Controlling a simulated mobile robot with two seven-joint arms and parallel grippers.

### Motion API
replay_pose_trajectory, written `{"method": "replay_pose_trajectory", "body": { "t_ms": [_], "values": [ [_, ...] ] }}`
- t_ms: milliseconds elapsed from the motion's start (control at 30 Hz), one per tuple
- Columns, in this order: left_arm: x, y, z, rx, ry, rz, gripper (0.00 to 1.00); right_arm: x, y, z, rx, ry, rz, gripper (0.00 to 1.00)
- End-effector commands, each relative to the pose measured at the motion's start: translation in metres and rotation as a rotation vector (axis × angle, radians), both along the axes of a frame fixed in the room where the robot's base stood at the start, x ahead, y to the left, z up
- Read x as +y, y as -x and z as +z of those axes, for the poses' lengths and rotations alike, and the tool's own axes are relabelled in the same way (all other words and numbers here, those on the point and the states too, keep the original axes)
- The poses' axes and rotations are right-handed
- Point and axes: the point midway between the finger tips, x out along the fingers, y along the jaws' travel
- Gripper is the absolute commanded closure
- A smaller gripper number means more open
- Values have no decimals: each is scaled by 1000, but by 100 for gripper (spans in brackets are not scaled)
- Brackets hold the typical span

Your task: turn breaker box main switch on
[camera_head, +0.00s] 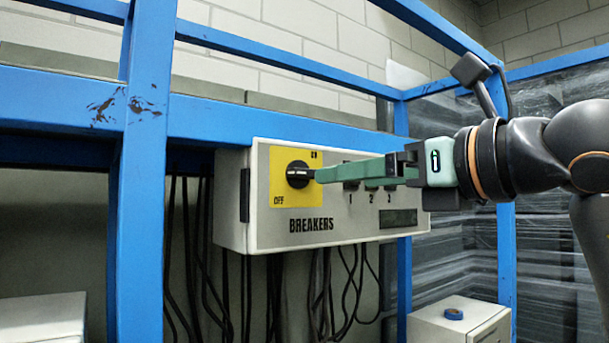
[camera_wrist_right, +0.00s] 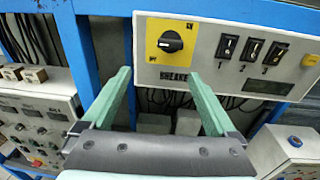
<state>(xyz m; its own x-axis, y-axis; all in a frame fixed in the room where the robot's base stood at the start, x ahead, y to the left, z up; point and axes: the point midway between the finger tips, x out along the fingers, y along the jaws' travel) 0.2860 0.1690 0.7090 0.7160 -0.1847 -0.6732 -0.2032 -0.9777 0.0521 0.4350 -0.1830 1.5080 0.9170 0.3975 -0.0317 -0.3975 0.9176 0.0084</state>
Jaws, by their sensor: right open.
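The breaker box (camera_head: 265,232) is a pale grey case fixed to the blue frame. Its main switch (camera_head: 298,174) is a black rotary knob on a yellow plate, with ON at the upper right and OFF at the lower left. In the wrist view the knob (camera_wrist_right: 171,42) lies just beyond and above the fingertips, its grip roughly level. My right gripper (camera_head: 320,174) comes in from the right with green fingers at the knob's right side in the head view. In the wrist view my right gripper (camera_wrist_right: 159,73) is open and empty. Contact is not clear. My left gripper is not in view.
Small breakers (camera_wrist_right: 250,50) numbered 1, 2 and 3 sit right of the main switch, behind my fingers in the head view. A blue post (camera_head: 143,200) stands left of the box. Black cables (camera_head: 225,290) hang below. A grey box (camera_head: 455,322) with a blue button stands lower right.

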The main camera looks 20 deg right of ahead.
Motion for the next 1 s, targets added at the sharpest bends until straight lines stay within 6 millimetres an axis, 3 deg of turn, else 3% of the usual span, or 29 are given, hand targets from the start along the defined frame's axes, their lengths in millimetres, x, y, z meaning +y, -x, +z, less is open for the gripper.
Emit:
{"method": "replay_pose_trajectory", "body": {
  "t_ms": [100, 267, 700, 1000],
  "values": [
    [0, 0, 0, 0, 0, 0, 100, -12, 6, 12, -30, -2, -57, 7],
    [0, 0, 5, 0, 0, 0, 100, -10, -5, 15, -31, -3, -64, 7],
    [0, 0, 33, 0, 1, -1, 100, 20, -85, 16, -28, -2, -61, 7],
    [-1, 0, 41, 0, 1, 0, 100, 29, -109, 14, -32, -3, -61, 7]
  ]
}}
